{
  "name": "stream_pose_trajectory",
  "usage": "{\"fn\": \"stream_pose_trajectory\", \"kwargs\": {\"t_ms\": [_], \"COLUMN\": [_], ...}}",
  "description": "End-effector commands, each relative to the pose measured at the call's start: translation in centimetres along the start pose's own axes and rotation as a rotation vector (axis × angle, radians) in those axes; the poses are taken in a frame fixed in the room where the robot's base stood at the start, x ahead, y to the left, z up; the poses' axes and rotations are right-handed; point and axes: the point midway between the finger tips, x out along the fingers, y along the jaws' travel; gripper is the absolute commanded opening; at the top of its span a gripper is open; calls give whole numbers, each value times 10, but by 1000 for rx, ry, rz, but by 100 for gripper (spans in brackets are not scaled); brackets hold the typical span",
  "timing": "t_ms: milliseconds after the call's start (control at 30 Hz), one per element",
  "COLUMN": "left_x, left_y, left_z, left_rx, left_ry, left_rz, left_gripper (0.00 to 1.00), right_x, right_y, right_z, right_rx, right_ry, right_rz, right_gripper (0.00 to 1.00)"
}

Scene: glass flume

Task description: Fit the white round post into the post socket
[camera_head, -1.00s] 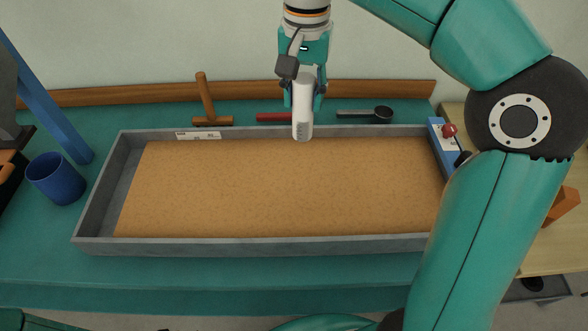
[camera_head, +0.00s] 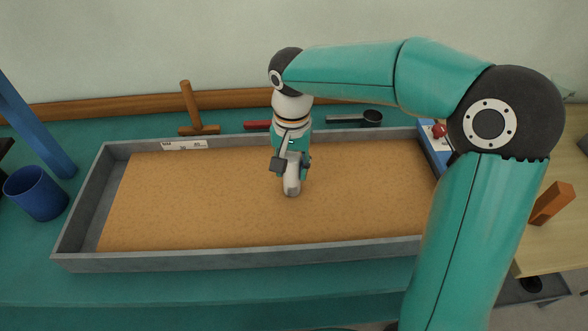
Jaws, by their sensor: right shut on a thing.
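The white round post (camera_head: 291,185) hangs from my right gripper (camera_head: 291,164), which is shut on its upper part. The post points down, nearly upright, over the middle of the sand-filled tray (camera_head: 180,262). I cannot tell whether its lower end touches the sand. No post socket can be made out; the post and gripper hide the sand directly behind them. My left gripper is not in view.
A blue cup (camera_head: 38,194) stands left of the tray. A wooden T-shaped tool (camera_head: 192,110), a red-handled item (camera_head: 257,125) and a black scoop (camera_head: 370,118) lie behind it. A blue box with a red knob (camera_head: 438,133) is at the right end.

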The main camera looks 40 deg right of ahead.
Motion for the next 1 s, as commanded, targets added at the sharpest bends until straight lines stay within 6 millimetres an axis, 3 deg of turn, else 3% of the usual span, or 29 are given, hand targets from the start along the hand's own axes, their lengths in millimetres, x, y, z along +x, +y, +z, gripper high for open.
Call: {"fn": "stream_pose_trajectory", "kwargs": {"t_ms": [100, 467, 500, 600, 633, 1000], "left_x": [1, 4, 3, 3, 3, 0], "left_y": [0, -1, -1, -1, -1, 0], "left_z": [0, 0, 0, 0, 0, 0], "left_rx": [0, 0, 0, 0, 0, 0], "left_ry": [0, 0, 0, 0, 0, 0], "left_rz": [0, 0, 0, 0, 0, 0], "left_gripper": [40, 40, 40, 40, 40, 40], "right_x": [12, 16, 15, 15, 15, 11], "right_y": [0, 0, 0, 0, 0, 0], "right_z": [0, 0, 0, 0, 0, 0], "right_rx": [-1, -1, -1, -1, -1, 0], "right_ry": [0, 1, 0, 0, 0, 0], "right_rz": [-1, -2, -1, -1, -1, -2], "right_gripper": [0, 0, 44, 60, 64, 64]}}
